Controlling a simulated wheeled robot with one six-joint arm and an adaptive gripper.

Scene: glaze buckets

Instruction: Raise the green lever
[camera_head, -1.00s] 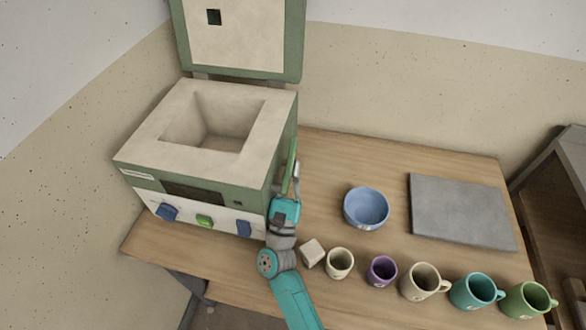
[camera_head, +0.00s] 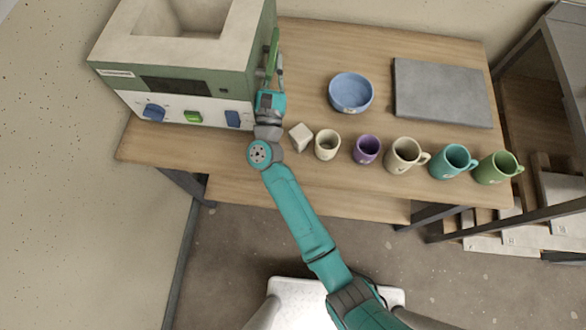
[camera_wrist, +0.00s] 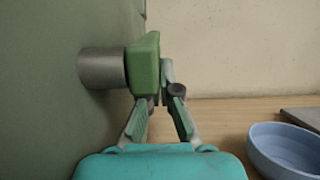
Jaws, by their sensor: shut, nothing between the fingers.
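The green lever (camera_head: 273,50) is on the right side wall of the kiln (camera_head: 185,60). In the wrist view the lever (camera_wrist: 145,65) is a green bar on a grey round pivot (camera_wrist: 101,68) that sticks out of the green wall. My gripper (camera_head: 279,68) is beside the kiln's right wall, close to the lever. In the wrist view my gripper (camera_wrist: 160,95) is shut with nothing held. Its fingertips are right at the lever's lower right edge, and the lever partly hides them. I cannot tell whether they touch it.
On the wooden table (camera_head: 310,50) stand a blue bowl (camera_head: 351,92), a grey slab (camera_head: 442,92), a pale cube (camera_head: 301,136) and a row of several mugs, including a purple one (camera_head: 367,149). The kiln front carries a green knob (camera_head: 193,117) and blue ones. A shelf rack stands at right.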

